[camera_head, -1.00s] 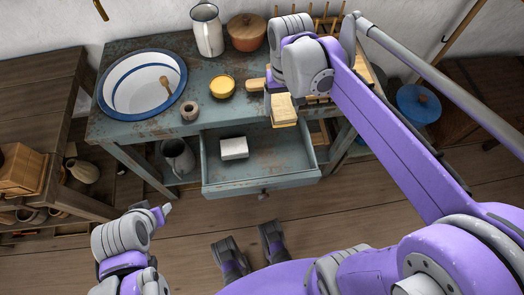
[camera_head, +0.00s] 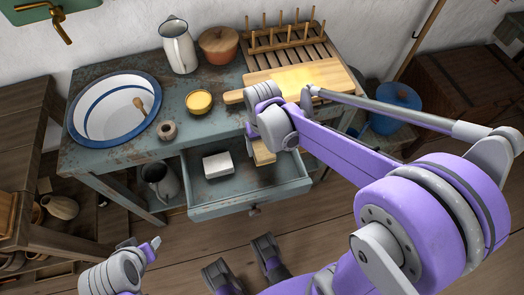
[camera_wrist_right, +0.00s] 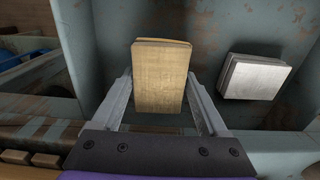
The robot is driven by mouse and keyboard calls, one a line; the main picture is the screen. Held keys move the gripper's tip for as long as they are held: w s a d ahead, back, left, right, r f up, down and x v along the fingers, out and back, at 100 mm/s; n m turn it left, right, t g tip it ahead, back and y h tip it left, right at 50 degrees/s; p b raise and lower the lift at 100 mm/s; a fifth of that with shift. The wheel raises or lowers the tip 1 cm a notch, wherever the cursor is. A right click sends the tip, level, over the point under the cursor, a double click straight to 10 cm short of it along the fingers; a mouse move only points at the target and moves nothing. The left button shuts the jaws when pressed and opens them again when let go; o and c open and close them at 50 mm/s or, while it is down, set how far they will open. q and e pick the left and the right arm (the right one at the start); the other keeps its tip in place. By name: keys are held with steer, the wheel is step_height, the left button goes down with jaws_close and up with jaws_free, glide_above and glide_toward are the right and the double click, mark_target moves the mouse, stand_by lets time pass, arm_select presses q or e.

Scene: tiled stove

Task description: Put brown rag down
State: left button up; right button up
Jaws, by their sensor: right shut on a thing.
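The brown rag (camera_head: 264,155) is a folded tan block in the head view, partly hidden by my right wrist. It also shows in the wrist view (camera_wrist_right: 160,70). My right gripper (camera_wrist_right: 161,92) is shut on it, with one finger on each side. The rag is over or within the right part of the open blue drawer (camera_head: 225,205). I cannot tell whether it touches the drawer floor. My left gripper (camera_head: 148,246) is low at the left, away from the drawer; its opening is unclear.
A folded white cloth (camera_head: 218,166) lies in the drawer, left of the rag. The worn blue table (camera_head: 125,160) above holds a basin (camera_head: 98,108), a yellow bowl (camera_head: 199,101), a cutting board (camera_head: 310,80) and a dish rack (camera_head: 290,45). Bare drawer floor shows around the cloth.

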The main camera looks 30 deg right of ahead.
mark_target(262, 152)
steer(key=shift+f, duration=1.4)
steer(key=shift+f+b, duration=0.1)
steer(key=shift+b, duration=0.25)
steer(key=o, duration=1.1)
steer(key=shift+r, duration=0.25)
step_height(262, 152, up, 11)
steer(key=p, duration=0.3)
steer(key=shift+r, duration=0.15)
steer(key=shift+s+r, duration=0.1)
steer(key=shift+r, duration=0.1)
steer(key=s+a+f+n+t, duration=0.1)
steer(key=s, duration=0.3)
steer(key=s+a+f+t, duration=0.1)
steer(key=s+t, duration=0.1)
steer(key=s, duration=0.1)
steer(key=s+a+f+n+t, duration=0.1)
steer(key=s, duration=0.3)
steer(key=shift+s+a+f+n+t, duration=0.1)
steer(key=shift+s+f+n+t, duration=0.2)
steer(key=shift+f+t, duration=0.1)
